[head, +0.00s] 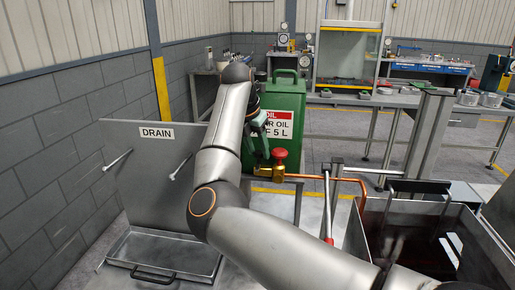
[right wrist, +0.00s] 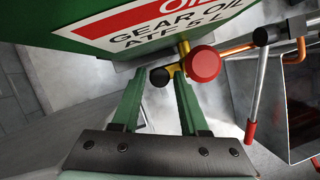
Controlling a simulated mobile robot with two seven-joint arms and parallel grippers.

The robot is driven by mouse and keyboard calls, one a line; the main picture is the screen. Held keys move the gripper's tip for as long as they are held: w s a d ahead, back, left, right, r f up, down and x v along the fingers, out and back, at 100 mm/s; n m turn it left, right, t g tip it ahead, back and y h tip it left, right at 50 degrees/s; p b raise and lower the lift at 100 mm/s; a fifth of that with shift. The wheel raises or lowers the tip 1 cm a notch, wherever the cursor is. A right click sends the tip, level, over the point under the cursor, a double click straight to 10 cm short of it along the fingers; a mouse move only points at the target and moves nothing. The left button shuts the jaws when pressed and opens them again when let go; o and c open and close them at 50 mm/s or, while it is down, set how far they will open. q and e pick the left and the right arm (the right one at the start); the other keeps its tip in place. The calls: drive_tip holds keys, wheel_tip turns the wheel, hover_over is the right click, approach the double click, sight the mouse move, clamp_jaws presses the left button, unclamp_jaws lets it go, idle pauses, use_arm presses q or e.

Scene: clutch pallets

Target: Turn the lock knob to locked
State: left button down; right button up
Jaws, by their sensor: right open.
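A round red knob (head: 280,153) sits on a brass valve fitting (head: 277,173) in front of the green oil can (head: 288,92). In the right wrist view the red knob (right wrist: 202,64) is just right of the fingertips, and a smaller black knob (right wrist: 160,77) is on the same brass fitting. I cannot tell which knob is the lock knob, and no lock marking is readable. My right gripper (head: 263,149) is open, with green fingers pointing at the fitting. In the right wrist view the black knob shows between the fingertips (right wrist: 160,82); contact cannot be told. My left gripper is not in view.
A copper pipe (head: 325,177) runs right from the fitting. A lever with a red grip (head: 328,205) stands beside an open dark bin (head: 488,247). A DRAIN panel (head: 140,165) and shallow tray (head: 165,255) are left. My right arm covers the centre.

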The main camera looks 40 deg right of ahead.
drive_tip(key=shift+c, duration=0.4)
clamp_jaws()
